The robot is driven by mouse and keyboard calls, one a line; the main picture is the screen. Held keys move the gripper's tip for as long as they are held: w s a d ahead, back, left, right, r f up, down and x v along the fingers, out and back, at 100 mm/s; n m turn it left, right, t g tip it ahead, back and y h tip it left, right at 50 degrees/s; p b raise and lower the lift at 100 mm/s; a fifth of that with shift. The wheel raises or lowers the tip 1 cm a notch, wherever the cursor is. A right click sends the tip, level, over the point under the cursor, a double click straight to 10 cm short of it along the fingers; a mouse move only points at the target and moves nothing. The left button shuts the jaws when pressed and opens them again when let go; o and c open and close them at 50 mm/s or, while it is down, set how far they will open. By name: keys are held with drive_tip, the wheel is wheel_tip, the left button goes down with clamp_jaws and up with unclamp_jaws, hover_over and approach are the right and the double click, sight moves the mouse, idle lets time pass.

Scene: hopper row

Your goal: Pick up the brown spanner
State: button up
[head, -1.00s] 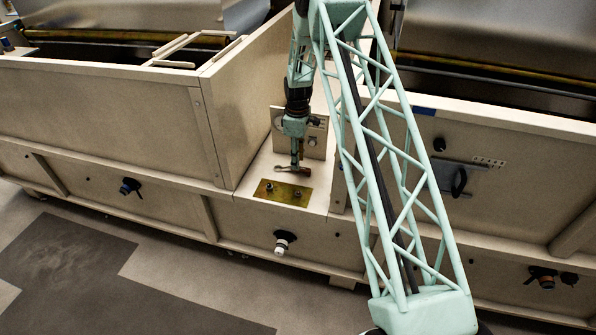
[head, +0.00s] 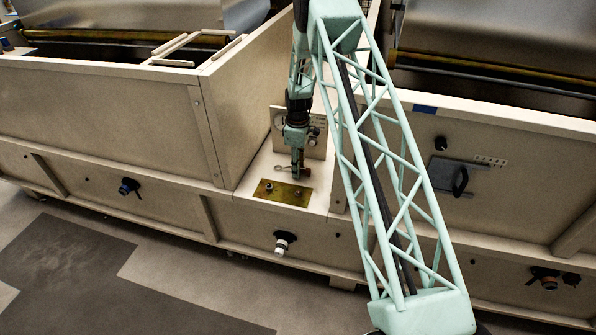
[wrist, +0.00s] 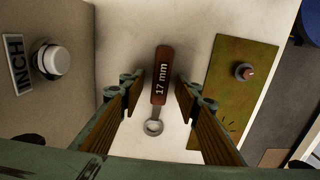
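The brown spanner (wrist: 161,77) has a brown handle marked "17 mm" and a silver ring end. It lies on the pale ledge (wrist: 195,35) between two hopper bins. In the wrist view its handle lies between my two fingers, with a gap on each side, and its ring end points toward the bottom. My gripper (wrist: 159,90) is open, with one brown-padded finger on either side. In the head view, my gripper (head: 298,172) points down over the handle and hides part of it, while the spanner's ring end (head: 281,168) shows to its left.
A brass-coloured plate (wrist: 232,90) with bolts lies beside the spanner, close to the right finger. An upright panel with a white knob (wrist: 52,60) and an "INCH" label (wrist: 17,64) stands on the other side. Bin walls (head: 235,110) flank the ledge.

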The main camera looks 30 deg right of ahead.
drive_tip(key=c, duration=1)
drive_tip(key=shift+r, duration=0.1)
drive_tip(key=shift+r+p, duration=0.85)
drive_tip(key=shift+r, duration=4.05)
drive_tip(key=o, duration=0.4)
drive_tip(key=shift+c, duration=0.2)
drive_tip(key=c, duration=0.4)
